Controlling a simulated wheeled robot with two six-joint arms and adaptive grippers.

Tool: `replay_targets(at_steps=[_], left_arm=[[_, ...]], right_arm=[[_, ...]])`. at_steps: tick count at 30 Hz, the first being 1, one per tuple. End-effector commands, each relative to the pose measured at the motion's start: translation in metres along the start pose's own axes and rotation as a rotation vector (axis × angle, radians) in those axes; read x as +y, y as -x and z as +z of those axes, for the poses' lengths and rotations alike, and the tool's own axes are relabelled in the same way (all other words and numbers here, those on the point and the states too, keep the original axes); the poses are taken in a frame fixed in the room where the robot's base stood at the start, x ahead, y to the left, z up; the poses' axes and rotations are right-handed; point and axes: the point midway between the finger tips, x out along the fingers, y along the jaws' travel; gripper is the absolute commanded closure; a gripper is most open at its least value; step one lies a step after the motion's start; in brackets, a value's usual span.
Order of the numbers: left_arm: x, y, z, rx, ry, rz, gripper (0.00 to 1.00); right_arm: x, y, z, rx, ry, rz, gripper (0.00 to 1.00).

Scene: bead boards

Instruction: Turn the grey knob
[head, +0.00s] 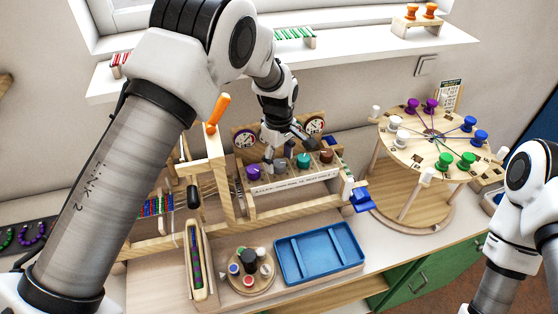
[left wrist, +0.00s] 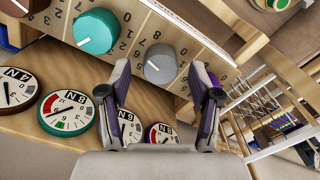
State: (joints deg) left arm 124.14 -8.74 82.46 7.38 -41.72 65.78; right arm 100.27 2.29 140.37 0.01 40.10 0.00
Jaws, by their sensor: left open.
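The grey knob (left wrist: 160,63) sits on a pale wooden panel with printed numbers around it. In the head view the grey knob (head: 281,164) is partly covered by my left gripper (head: 287,150). In the left wrist view my left gripper (left wrist: 160,72) is open, with one finger on each side of the grey knob. The knob shows just beyond the fingertips, and I cannot tell whether they touch it. The teal knob (left wrist: 96,31) is on one side of the grey one. The purple knob (head: 253,173) is on the other. My right gripper is out of view.
A brown knob (head: 326,156) ends the row. Round gauges (left wrist: 67,112) stand close by the fingers. A wooden frame with an orange handle (head: 218,110) rises left of the panel. A blue tray (head: 318,258) lies in front, and a round peg table (head: 433,146) stands right.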

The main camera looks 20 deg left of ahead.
Motion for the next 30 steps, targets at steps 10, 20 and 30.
replay_targets(at_steps=[10,20,30], left_arm=[[0.001,0.086,0.0,0.002,0.0,0.005,0.37],[0.0,0.108,0.0,0.001,0.0,0.001,0.37],[0.0,0.107,0.0,0.001,0.0,0.001,0.37]], right_arm=[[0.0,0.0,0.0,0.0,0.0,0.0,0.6],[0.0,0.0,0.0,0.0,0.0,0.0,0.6],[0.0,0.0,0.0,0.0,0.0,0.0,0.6]])
